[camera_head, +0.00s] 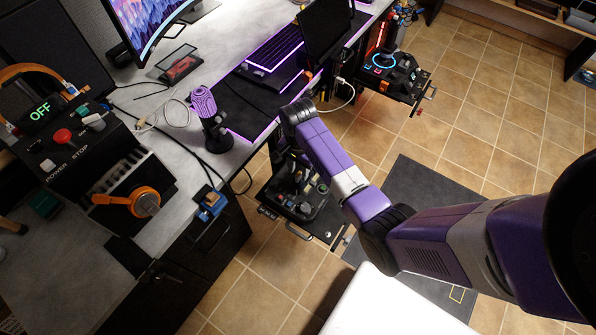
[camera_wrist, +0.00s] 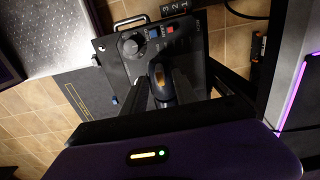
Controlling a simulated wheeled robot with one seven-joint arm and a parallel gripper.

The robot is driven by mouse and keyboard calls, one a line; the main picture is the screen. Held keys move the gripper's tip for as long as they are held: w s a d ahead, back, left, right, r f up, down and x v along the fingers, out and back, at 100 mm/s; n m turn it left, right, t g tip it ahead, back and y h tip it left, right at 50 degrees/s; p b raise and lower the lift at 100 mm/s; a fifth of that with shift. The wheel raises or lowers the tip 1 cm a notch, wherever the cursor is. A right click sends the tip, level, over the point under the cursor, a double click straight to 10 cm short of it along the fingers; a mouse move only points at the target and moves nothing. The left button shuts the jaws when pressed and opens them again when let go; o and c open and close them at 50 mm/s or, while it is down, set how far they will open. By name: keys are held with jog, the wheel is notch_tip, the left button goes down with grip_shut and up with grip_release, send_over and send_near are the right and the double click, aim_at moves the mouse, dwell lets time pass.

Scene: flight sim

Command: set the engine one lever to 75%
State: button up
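A dark throttle panel (camera_wrist: 197,48) shows in the wrist view. A lever with an orange-tan top (camera_wrist: 158,76) stands between the two dark fingers of my gripper (camera_wrist: 163,88). The fingers are apart, one on each side of it; I cannot tell whether they touch it. Which engine this lever belongs to is not readable.
The desk (camera_head: 150,100) holds a keyboard, a purple microphone (camera_head: 208,112) and a control box with an orange handle (camera_head: 144,203). A dark mat lies on the tiled floor (camera_head: 470,125).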

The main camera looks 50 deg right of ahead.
jog(key=shift+f, duration=0.8)
